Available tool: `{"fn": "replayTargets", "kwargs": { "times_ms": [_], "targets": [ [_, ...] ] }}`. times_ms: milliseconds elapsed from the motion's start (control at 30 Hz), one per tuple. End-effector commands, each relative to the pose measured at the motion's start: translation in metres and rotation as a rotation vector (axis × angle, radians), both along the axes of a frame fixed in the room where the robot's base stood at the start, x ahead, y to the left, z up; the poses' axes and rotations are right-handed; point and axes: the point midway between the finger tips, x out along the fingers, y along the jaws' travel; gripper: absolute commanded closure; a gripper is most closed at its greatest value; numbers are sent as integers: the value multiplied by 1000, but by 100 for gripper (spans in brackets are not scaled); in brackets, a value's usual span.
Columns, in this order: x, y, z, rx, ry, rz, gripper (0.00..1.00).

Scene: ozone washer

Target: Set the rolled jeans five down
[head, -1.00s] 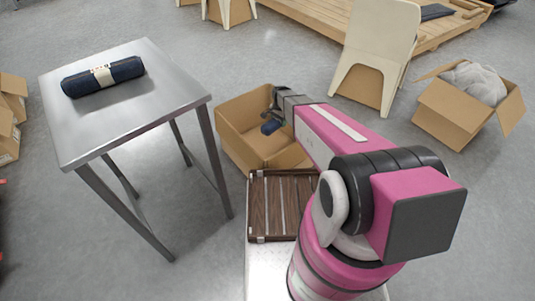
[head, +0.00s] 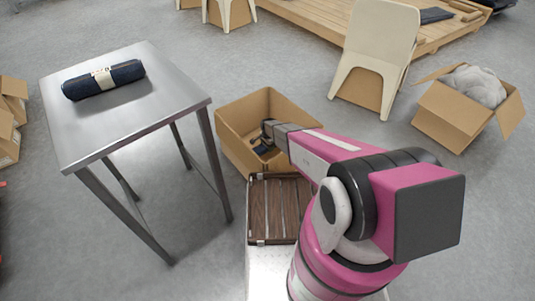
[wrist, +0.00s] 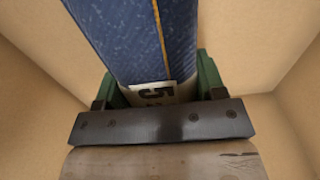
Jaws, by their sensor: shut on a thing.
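My gripper (head: 266,136) is down inside an open cardboard box (head: 234,148), below the rim level. It is shut on a blue denim roll, the rolled jeans five (wrist: 135,45), which also shows as a small dark blue patch in the head view (head: 260,150). In the wrist view a pale band with a printed 5 wraps the roll between the green fingers of my gripper (wrist: 160,88). Cardboard walls surround the roll. Whether it touches the box floor cannot be told.
Another dark rolled pair of jeans (head: 103,79) with a pale band lies on a metal table (head: 150,112) at left. A wood-slatted case (head: 280,208) is in front of the box. A chair (head: 378,45) and a box with grey cloth (head: 455,118) stand at right.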

Motion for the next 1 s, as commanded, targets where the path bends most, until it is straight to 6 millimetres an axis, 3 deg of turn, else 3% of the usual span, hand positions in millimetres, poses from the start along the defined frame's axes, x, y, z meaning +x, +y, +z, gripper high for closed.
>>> {"fn": "replayTargets", "kwargs": {
  "times_ms": [67,500,900,933,1000],
  "targets": [
    [1,0,-15,0,2,0,76],
    [1,0,-59,-1,1,1,76],
    [0,0,-63,0,0,1,76],
    [0,0,-62,0,0,1,27],
    [0,0,-62,0,0,1,11]
  ]
}}
